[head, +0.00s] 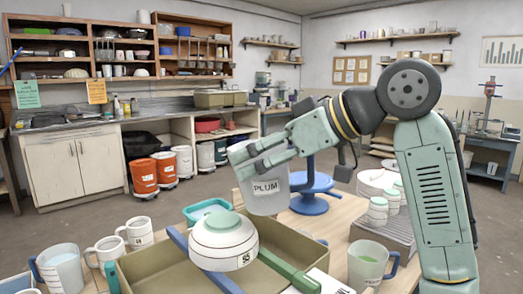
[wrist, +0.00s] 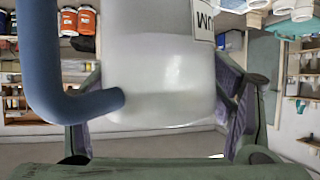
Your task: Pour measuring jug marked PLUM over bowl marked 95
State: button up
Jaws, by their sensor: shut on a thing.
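My gripper (head: 268,158) is shut on the pale, translucent measuring jug marked PLUM (head: 264,200). The jug is held in the air, close to upright, behind and to the right of the bowl. In the wrist view the jug's wall (wrist: 160,75) lies between the fingers, with its blue handle (wrist: 75,107) on the left. The white striped bowl (head: 222,247) with a pale green, dome-like top stands at the olive tray. Its small label looks like 95 or 55; I cannot tell which. The jug's contents are not visible.
The olive tray (head: 150,263) has a blue bar (head: 205,265) and a green bar (head: 288,270). Striped jars (head: 378,212) stand near my arm.

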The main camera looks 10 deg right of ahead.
jog(key=shift+r+n+g+h+p, duration=0.3)
jog(key=shift+r+h+p, duration=0.35)
jog(key=shift+h, duration=0.25)
jog(key=shift+f+h, duration=0.15)
jog(key=shift+h, duration=0.45)
jog(key=shift+s+a+f+n, duration=0.1)
jog(key=shift+f+n, duration=0.2)
jog(key=shift+f, duration=0.6)
jog(key=shift+f+h+b, duration=0.4)
jog(key=shift+f+b, duration=0.15)
jog(key=shift+f, duration=0.25)
jog(key=shift+f+h+b, duration=0.3)
jog(key=shift+f+b, duration=0.05)
jog(key=shift+f, duration=0.7)
